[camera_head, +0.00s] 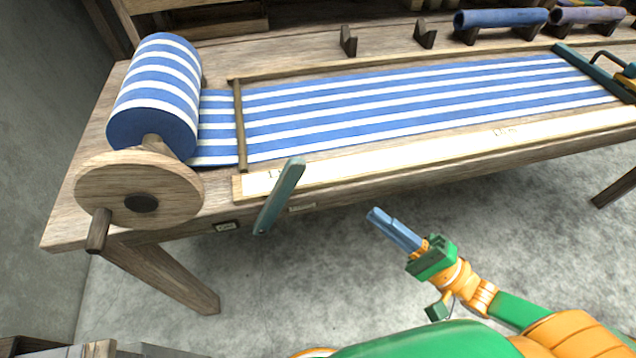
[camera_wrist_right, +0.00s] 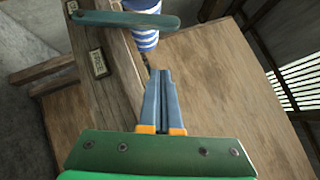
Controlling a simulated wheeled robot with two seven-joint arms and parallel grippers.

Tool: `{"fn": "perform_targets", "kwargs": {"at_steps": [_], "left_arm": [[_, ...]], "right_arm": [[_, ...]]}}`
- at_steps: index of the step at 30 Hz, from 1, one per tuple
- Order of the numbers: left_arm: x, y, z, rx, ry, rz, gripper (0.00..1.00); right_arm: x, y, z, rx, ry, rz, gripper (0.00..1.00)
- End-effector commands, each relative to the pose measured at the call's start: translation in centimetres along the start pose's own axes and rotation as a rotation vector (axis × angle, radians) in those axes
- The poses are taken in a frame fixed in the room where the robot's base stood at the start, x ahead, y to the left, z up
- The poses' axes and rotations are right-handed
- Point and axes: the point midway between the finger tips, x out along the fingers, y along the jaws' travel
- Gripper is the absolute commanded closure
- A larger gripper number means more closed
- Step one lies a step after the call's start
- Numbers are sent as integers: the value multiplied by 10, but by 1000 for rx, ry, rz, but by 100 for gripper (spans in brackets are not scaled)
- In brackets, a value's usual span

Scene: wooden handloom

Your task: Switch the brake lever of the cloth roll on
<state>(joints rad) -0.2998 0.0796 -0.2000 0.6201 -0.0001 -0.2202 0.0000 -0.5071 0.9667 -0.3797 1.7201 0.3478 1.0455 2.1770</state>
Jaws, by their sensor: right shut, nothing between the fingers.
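The brake lever (camera_head: 280,197) is a flat teal bar on the front edge of the loom table. In the head view it stands tilted, its upper end leaning right. The cloth roll (camera_head: 155,95), wound with blue and white striped cloth, lies to its upper left. My right gripper (camera_head: 375,213) is shut and empty, in front of the table and right of the lever, apart from it. In the right wrist view the lever (camera_wrist_right: 125,19) crosses the top left, beyond and left of my fingertips (camera_wrist_right: 163,72). My left gripper is not in view.
A small label plate (camera_head: 227,226) sits on the table's front edge left of the lever; its text is too small to read. A wooden crank wheel (camera_head: 140,190) with a peg handle stands at the roll's near end.

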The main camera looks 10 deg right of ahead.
Motion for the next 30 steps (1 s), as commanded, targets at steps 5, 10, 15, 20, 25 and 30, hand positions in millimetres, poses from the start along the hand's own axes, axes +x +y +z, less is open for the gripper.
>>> {"fn": "perform_targets", "kwargs": {"at_steps": [5, 10, 15, 20, 25, 30], "left_arm": [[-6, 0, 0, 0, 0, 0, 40], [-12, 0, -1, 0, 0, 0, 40], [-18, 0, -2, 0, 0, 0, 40], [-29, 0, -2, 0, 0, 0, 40], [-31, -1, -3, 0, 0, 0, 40], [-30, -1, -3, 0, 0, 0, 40]], "right_arm": [[30, -3, 1, -2, -2, -6, 100], [68, -3, 0, -2, 0, -6, 100], [103, -4, 3, -1, 0, -4, 100], [119, -3, 21, 0, 1, -2, 100], [125, 0, 28, -3, 1, 0, 100], [125, 1, 28, -3, 1, 1, 100]]}}
